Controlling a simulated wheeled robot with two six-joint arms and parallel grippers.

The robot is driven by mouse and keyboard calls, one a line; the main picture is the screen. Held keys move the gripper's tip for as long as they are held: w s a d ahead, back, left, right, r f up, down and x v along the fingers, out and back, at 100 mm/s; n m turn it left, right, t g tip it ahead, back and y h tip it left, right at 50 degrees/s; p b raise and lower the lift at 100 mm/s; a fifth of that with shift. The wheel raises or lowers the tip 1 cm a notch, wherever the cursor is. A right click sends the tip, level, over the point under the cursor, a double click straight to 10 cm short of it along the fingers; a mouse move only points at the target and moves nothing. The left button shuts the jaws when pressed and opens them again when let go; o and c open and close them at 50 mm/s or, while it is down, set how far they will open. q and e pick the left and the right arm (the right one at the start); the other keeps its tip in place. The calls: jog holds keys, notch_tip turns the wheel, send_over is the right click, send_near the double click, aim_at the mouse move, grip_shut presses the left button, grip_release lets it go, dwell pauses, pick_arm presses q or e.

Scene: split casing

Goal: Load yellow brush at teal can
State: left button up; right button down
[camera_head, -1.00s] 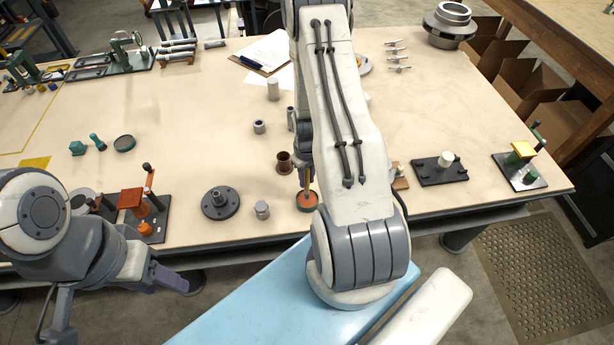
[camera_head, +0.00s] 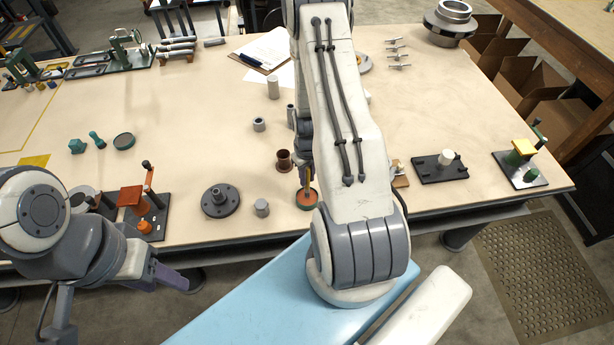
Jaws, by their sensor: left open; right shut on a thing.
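The teal can (camera_head: 306,207) stands near the table's front edge, with an orange-red top surface inside its thin rim. A slim yellow-orange brush (camera_head: 309,179) is upright over it, its lower end at or in the can; I cannot tell how deep. My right gripper (camera_head: 303,174) is shut on the brush just above the can, mostly hidden by my own arm. My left gripper (camera_head: 170,278) is open and empty, in front of the table's edge at lower left, far from the can.
A brown cup (camera_head: 284,160) stands close behind and left of the can. A grey cylinder (camera_head: 262,208) and a dark round flange (camera_head: 220,201) are to its left. A dark plate with a white knob (camera_head: 440,169) lies to the right.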

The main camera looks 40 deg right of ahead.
jog(key=shift+f+b, duration=0.35)
jog(key=shift+f, duration=0.15)
dwell(1.2)
jog(key=shift+r+p, duration=2.7)
jog(key=shift+r, duration=0.9)
